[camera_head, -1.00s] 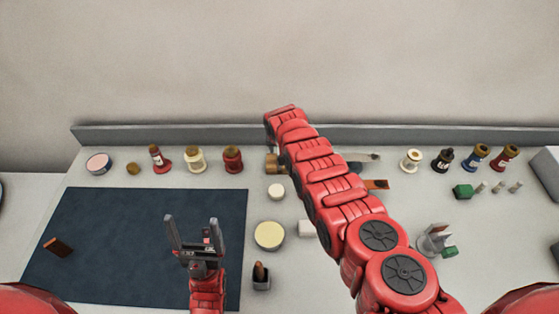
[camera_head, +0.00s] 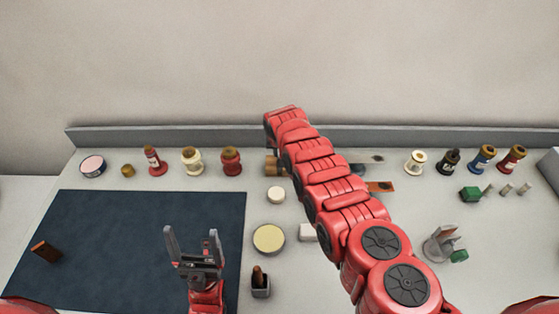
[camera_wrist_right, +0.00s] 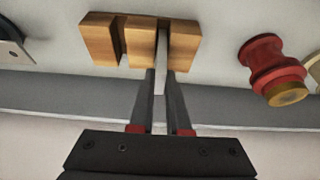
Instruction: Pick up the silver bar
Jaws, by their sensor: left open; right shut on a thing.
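The silver bar (camera_wrist_right: 161,48) stands in a slot of the light wooden block (camera_wrist_right: 101,40) in the right wrist view. My right gripper (camera_wrist_right: 161,74) is shut on the bar, with one finger on each side of it. The bar's part inside the block is hidden. In the head view the wooden block (camera_head: 271,168) shows beside my right arm, whose forearm hides the right gripper and the bar. My left gripper (camera_head: 192,234) is open and empty over the dark blue mat (camera_head: 130,225).
A red spool (camera_wrist_right: 270,65) stands to the block's right in the wrist view. Several bottles and jars line the back of the table, including a red one (camera_head: 231,161). A yellow-topped round tin (camera_head: 268,239) and a dark holder (camera_head: 260,284) stand right of the mat.

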